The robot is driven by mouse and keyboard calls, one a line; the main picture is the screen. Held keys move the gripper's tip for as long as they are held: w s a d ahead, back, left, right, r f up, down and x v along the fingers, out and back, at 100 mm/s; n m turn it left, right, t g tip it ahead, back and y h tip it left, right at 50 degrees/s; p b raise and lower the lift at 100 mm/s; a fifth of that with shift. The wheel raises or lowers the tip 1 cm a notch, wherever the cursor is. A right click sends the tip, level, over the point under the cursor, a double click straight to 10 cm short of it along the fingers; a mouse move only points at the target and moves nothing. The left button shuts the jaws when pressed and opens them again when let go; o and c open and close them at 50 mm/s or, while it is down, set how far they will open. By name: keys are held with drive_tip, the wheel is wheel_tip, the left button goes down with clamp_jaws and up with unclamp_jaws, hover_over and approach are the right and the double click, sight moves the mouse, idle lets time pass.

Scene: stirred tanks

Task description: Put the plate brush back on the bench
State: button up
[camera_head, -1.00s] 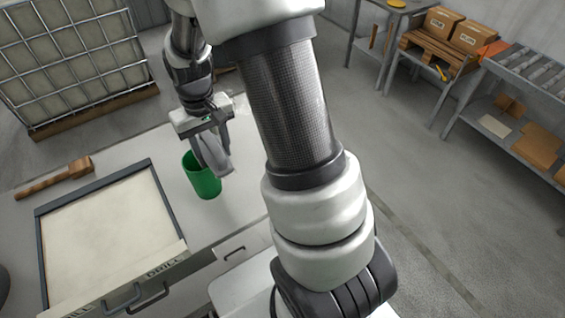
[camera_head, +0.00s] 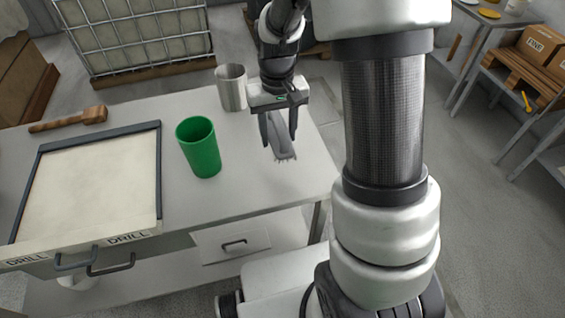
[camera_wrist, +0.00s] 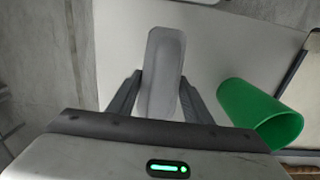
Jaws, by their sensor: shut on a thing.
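The plate brush (camera_head: 280,141) is grey, with bristles at its lower end. My gripper (camera_head: 279,138) is shut on it and holds it over the right end of the pale bench (camera_head: 235,185). In the wrist view the brush (camera_wrist: 161,70) sits between the two fingers of my gripper (camera_wrist: 161,92), its smooth grey face toward the camera. I cannot tell whether the bristles touch the bench top.
A green cup (camera_head: 200,150) stands on the bench left of my gripper. A metal cup (camera_head: 232,88) stands behind it. A framed tray (camera_head: 90,185) and a wooden-handled tool (camera_head: 70,120) are farther left. The bench's right edge is close to the brush.

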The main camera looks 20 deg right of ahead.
wheel_tip(320, 180, down, 4)
drive_tip(key=shift+d+r, duration=0.1)
drive_tip(key=shift+d, duration=0.05)
drive_tip(key=shift+f+b, duration=0.3)
drive_tip(key=shift+f, duration=2.05)
drive_tip(key=shift+f, duration=0.15)
drive_tip(key=o, duration=1)
